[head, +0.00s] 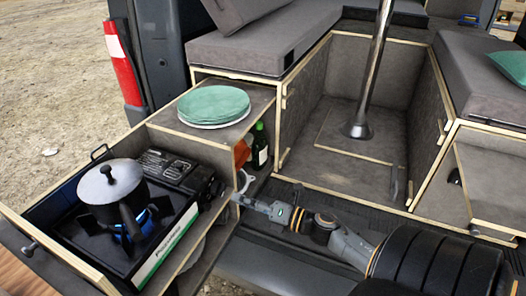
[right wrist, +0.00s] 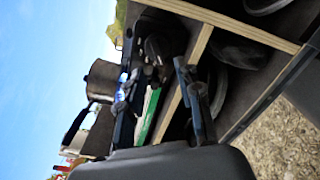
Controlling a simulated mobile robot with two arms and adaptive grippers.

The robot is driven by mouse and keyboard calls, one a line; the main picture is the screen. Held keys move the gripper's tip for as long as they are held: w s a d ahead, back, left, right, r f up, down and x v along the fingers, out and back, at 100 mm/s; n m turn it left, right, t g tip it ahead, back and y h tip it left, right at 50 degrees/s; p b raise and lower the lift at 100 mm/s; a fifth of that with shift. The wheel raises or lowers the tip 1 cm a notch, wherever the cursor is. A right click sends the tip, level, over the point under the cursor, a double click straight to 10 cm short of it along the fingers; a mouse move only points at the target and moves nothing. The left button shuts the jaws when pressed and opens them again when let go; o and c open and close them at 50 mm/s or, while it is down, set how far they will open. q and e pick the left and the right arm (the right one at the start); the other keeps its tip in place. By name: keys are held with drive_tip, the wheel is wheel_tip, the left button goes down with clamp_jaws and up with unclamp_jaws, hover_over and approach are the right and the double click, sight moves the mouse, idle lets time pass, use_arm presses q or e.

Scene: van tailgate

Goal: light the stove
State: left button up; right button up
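The black camping stove (head: 115,240) sits in the pulled-out wooden drawer at the left, with a green and white label on its front. A grey pot with a lid (head: 112,188) stands on its burner. Blue flame (head: 132,222) shows under the pot; a blue glow also shows beside the pot (right wrist: 101,78) in the right wrist view. My right gripper (head: 228,193) is at the stove's right end. In the right wrist view its fingers (right wrist: 157,75) are apart, with a dark part of the stove, perhaps the knob, between or beyond them. My left gripper is not in view.
A stack of green plates (head: 214,103) sits on the shelf behind the stove. A dark bottle (head: 260,146) and an orange item (head: 242,153) stand in the compartment below, close to my right gripper. A metal table post (head: 372,70) rises from the van floor.

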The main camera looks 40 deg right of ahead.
drive_tip(key=v, duration=0.7)
drive_tip(key=shift+s, duration=0.1)
idle(2.7)
